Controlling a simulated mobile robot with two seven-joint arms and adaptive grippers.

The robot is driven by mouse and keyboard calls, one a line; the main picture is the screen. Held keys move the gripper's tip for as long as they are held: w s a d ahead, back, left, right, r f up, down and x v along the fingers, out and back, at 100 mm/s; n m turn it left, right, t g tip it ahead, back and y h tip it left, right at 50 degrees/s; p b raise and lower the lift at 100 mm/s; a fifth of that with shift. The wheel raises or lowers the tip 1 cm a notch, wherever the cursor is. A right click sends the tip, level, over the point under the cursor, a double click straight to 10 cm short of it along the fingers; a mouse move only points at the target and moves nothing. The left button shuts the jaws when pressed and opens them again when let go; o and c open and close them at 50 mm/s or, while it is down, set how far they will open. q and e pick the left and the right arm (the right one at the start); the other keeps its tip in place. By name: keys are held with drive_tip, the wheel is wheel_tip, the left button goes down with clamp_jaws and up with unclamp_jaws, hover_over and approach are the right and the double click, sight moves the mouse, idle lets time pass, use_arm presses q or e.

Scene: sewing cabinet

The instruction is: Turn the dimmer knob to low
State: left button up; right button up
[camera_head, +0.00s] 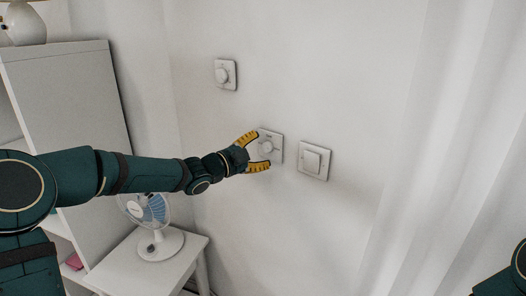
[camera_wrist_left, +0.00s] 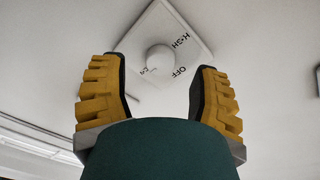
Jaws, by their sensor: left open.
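The dimmer is a white square plate (camera_wrist_left: 178,22) on the wall with a round white knob (camera_head: 268,147) at its middle. In the left wrist view the knob (camera_wrist_left: 158,57) shows between my fingers, with the words HIGH and OFF on the plate and partly hidden lettering by the knob's lower left. My left gripper (camera_head: 262,150) is open, its yellow-padded fingers above and below the knob in the head view. In the left wrist view the fingers show a gap to the knob on both sides. The knob's pointer is not clear. My right gripper is out of view.
A rocker switch (camera_head: 314,160) is on the wall just right of the dimmer, and another white dial plate (camera_head: 225,74) is higher up to the left. A fan (camera_head: 160,240) stands on a small white table (camera_head: 190,255) below my left arm. A curtain (camera_head: 450,130) hangs at right.

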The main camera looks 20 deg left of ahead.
use_arm(q)
drive_tip(key=shift+x, duration=1.05)
clamp_jaws()
drive_tip(key=shift+n+p, duration=0.4)
drive_tip(key=shift+n, duration=0.2)
unclamp_jaws()
